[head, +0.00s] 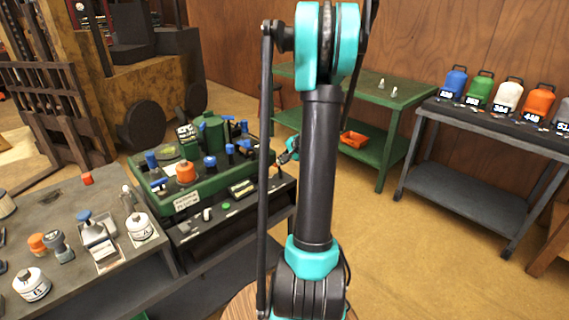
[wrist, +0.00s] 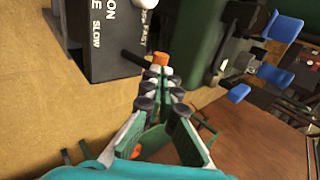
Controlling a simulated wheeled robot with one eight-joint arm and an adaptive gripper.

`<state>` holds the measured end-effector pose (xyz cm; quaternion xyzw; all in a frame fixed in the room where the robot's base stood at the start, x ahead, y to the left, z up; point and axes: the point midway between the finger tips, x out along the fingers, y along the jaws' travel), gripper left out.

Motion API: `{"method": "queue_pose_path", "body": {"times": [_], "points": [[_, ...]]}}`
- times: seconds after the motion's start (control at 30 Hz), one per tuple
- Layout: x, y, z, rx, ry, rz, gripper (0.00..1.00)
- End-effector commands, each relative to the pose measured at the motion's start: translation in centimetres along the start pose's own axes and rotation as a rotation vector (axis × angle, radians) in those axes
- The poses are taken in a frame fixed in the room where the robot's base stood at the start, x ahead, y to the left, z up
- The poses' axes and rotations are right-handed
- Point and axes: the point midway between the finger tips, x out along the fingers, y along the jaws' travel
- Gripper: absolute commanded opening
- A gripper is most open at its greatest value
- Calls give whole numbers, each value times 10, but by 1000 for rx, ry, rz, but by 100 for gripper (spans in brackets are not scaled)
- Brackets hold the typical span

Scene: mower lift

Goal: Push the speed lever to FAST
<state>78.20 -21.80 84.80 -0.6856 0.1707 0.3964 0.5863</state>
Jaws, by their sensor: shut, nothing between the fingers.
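The speed lever (wrist: 137,60) shows in the wrist view as a dark rod sticking out from a black panel (wrist: 100,65). An orange knob (wrist: 161,58) shows at the rod's end. White lettering reads SLOW to the left of the rod and FAST near it. My gripper (wrist: 158,76) is shut and empty, its fingertips just below the orange knob. I cannot tell whether they touch it. In the head view my gripper (head: 291,151) is at the right end of the green mower unit (head: 183,205). The lever does not show clearly there.
A bench (head: 60,220) with bottles and stamps stands at the left. A green table (head: 400,98) with an orange tray (head: 353,139) beneath and a grey table (head: 470,130) with coloured canisters stand at the right. The floor between is clear.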

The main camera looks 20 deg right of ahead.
Motion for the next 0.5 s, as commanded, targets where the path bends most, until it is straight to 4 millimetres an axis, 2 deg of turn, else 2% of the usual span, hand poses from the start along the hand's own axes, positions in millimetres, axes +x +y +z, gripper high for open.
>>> {"method": "queue_pose_path", "body": {"times": [0.23,0.5], "points": [[13,-15,0,-1,2,88,0],[14,-16,0,1,3,86,0]]}}
